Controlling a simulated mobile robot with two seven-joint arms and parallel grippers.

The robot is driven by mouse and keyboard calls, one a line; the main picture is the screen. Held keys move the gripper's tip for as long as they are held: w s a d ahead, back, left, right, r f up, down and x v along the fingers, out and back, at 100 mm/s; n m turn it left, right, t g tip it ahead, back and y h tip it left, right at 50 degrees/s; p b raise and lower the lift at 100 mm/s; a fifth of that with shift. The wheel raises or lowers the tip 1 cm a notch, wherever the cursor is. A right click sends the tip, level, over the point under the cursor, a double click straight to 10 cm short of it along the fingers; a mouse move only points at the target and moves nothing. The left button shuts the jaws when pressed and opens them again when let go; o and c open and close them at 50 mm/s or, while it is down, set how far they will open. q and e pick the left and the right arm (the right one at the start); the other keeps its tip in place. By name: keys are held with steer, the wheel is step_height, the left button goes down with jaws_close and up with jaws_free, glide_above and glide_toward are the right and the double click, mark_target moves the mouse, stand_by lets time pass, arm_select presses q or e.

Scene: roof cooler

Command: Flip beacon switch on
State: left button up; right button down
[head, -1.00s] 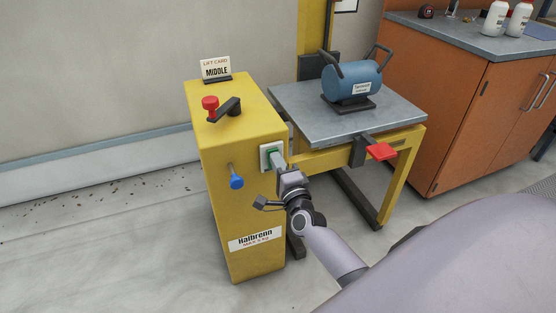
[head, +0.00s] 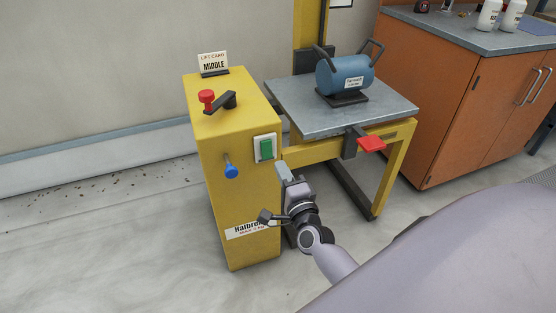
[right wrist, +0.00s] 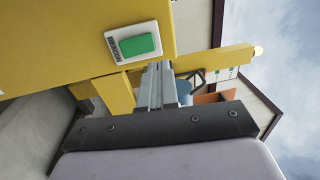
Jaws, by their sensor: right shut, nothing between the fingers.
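The switch is a green rocker in a white plate (head: 265,147) on the front of the yellow cabinet (head: 215,190). No beacon lamp can be made out for certain. My left gripper is not seen.
A red pedal-like lever (head: 371,144) juts from the table.

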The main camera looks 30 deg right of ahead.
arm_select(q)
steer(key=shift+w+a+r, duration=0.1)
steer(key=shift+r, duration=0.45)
arm_select(e)
steer(key=shift+s+a+r, duration=0.15)
steer(key=shift+s+a, duration=0.05)
steer(key=shift+s, duration=0.6)
steer(key=shift+s+a+r, duration=0.1)
steer(key=shift+s+a, duration=0.1)
steer(key=shift+s, duration=0.55)
steer(key=shift+s+a+r, duration=0.15)
steer(key=shift+s+a, duration=0.05)
steer(key=shift+s, duration=0.6)
